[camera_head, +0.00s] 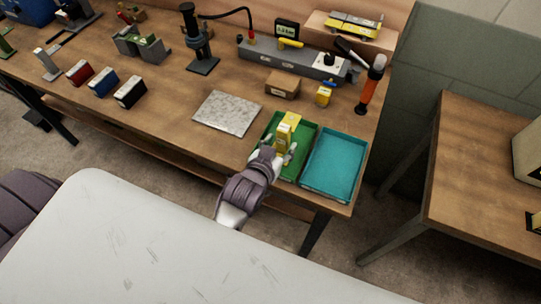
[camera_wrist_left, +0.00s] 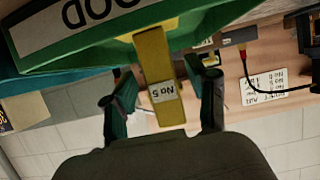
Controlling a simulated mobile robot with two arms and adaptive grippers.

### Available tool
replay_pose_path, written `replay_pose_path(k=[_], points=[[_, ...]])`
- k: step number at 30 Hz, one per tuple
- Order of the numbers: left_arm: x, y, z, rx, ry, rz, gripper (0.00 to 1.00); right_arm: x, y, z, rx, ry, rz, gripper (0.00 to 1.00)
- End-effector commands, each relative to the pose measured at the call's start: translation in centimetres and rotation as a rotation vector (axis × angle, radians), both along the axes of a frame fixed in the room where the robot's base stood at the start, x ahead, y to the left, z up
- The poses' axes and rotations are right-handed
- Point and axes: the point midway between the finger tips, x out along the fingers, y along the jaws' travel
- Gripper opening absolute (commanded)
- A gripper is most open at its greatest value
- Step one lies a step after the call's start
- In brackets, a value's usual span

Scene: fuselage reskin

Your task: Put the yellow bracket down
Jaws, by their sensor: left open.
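The yellow bracket (camera_head: 286,128) stands in the green tray (camera_head: 307,134) at the front right of the workbench. In the left wrist view the bracket (camera_wrist_left: 158,70) carries a "No 5" label and meets the green tray (camera_wrist_left: 215,28), whose rim label partly reads "OOD". My left gripper (camera_head: 279,153) is open, with one finger on each side of the bracket. In the wrist view a gap shows between the bracket and each finger of the gripper (camera_wrist_left: 160,80). My right gripper is in neither view.
A teal tray (camera_head: 335,164) stands right of the green one. A grey plate (camera_head: 228,113) lies to the left. A cardboard box (camera_head: 282,83), a small yellow block (camera_head: 323,96) and an orange-handled tool (camera_head: 371,85) are behind. A pale curved panel (camera_head: 170,250) fills the foreground.

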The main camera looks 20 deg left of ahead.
Motion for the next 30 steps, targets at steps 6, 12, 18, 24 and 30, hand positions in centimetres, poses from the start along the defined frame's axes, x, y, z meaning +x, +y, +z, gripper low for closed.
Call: replay_pose_path(k=[6, 12, 18, 24, 30], points=[[-4.6, 0.2, 1.6, 0.000, 0.002, 0.001, 0.58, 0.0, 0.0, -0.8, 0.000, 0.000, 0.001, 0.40], [-7.8, 0.2, 3.0, 0.000, 0.002, 0.000, 0.58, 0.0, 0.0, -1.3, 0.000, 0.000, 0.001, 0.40], [-9.1, 0.3, 3.8, 0.000, 0.001, 0.001, 0.58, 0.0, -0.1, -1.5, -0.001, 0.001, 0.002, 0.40], [-9.2, 0.3, 3.9, 0.001, 0.000, 0.001, 0.58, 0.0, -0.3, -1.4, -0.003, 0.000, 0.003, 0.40], [-9.2, 0.3, 3.8, 0.000, 0.000, 0.001, 0.58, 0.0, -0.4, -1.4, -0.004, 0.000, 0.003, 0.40]])
